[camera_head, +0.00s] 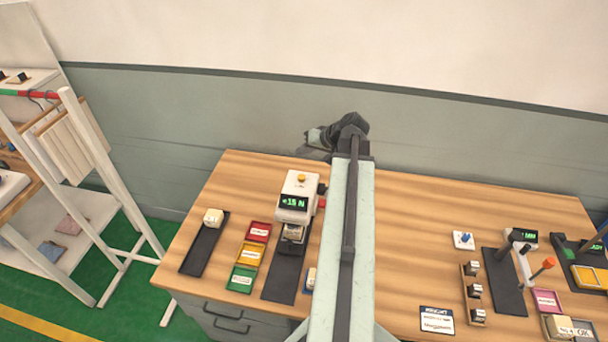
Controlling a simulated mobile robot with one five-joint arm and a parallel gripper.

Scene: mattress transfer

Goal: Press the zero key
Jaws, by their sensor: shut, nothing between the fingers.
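A white tester (298,200) with a lit green display stands on the wooden bench, left of my arm. Its digits are small and seem to read about 18 N. A round orange-yellow button (301,180) sits on its top, and a dark knob is at its right side. No key marked zero can be read at this size. My gripper (312,150) is beyond the tester's top, near the back edge of the bench, shut and empty. It is small, partly hidden by my arm's dark joint, and apart from the button in the picture.
Red, yellow and green trays (244,280) lie left of the tester. My arm hides the bench's middle. At right are a second small display (524,236), a blue-knobbed switch (464,239) and upright handles.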

